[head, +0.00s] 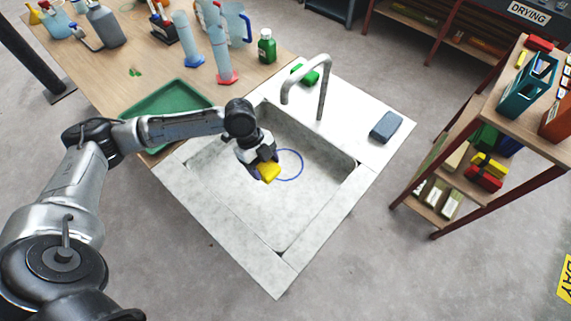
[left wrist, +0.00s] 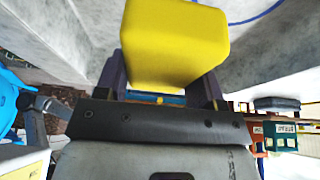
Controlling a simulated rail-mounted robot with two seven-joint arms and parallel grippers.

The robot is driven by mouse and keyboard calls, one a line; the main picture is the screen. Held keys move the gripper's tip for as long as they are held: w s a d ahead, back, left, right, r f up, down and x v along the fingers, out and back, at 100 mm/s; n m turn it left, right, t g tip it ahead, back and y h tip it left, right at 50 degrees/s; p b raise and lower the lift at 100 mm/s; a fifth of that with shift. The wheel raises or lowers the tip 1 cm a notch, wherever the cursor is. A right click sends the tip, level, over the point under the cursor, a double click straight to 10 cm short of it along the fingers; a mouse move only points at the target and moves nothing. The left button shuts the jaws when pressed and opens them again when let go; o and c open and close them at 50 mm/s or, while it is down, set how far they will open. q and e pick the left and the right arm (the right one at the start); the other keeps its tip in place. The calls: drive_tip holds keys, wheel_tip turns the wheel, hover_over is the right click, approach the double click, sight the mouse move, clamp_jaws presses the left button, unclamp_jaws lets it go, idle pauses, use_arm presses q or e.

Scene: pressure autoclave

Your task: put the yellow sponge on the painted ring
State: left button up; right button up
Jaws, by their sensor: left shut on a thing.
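The yellow sponge (head: 268,171) is held by my left gripper (head: 262,163), which is shut on it above the sink basin. In the left wrist view the sponge (left wrist: 172,45) sits between the two fingers (left wrist: 165,85). The painted ring (head: 289,165) is a thin blue circle on the basin floor, just right of the sponge in the head view. Its left part is hidden behind the sponge and gripper. Part of the ring also shows as a blue arc at the top of the left wrist view (left wrist: 258,16). My right gripper is not in view.
The sink (head: 230,235) has raised walls around the basin, and a tall faucet (head: 322,85) stands at its back. A green sponge (head: 305,74) and a blue-grey sponge (head: 385,127) lie on the rim. A green tray (head: 165,104) and bottles stand on the wooden table.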

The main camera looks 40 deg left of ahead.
use_arm(q)
drive_tip(key=b, duration=0.2)
hover_over(290, 168)
drive_tip(key=a, duration=0.1)
wheel_tip(290, 168, down, 6)
drive_tip(key=shift+a+r, duration=0.15)
drive_tip(key=shift+f+b, duration=0.6)
drive_tip(key=shift+f, duration=1)
drive_tip(key=shift+s+f, duration=0.1)
drive_tip(key=shift+f, duration=0.35)
drive_tip(key=o, duration=1)
drive_tip(key=shift+c, duration=0.2)
drive_tip(key=shift+r, duration=0.1)
